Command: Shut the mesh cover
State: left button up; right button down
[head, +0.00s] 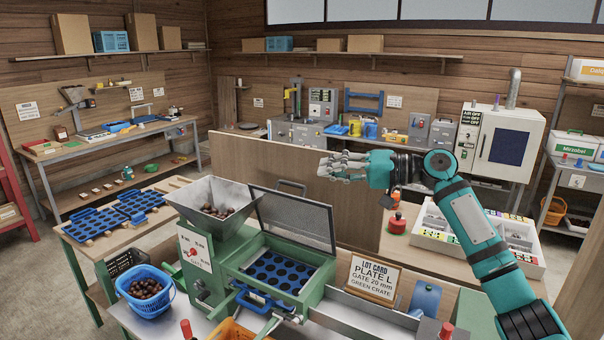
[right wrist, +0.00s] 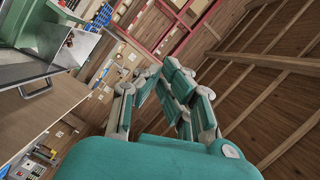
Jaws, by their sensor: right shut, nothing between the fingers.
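The mesh cover (head: 296,219) is a grey mesh panel in a dark frame. It stands raised and tilted at the back of the green sorting machine (head: 228,262). Under it, a blue plate with round dark holes (head: 277,273) lies exposed in the machine's tray. My right gripper (head: 328,166) is shut and empty in the air. In the head view it shows above and to the right of the cover, in front of the wooden panel. Its fingers also show in the right wrist view (right wrist: 165,80). My left gripper is in neither view.
A metal hopper with chestnuts (head: 217,202) rises left of the cover. A lot card (head: 374,280) stands right of the tray. A wooden panel (head: 262,160) stands behind the machine. A blue basket of chestnuts (head: 146,290) is at the front left.

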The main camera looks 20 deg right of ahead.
aim_at(300, 220)
jog(key=i+l, duration=0.35)
jog(key=i, duration=0.15)
jog(key=i+l, duration=0.7)
jog(key=i, duration=0.25)
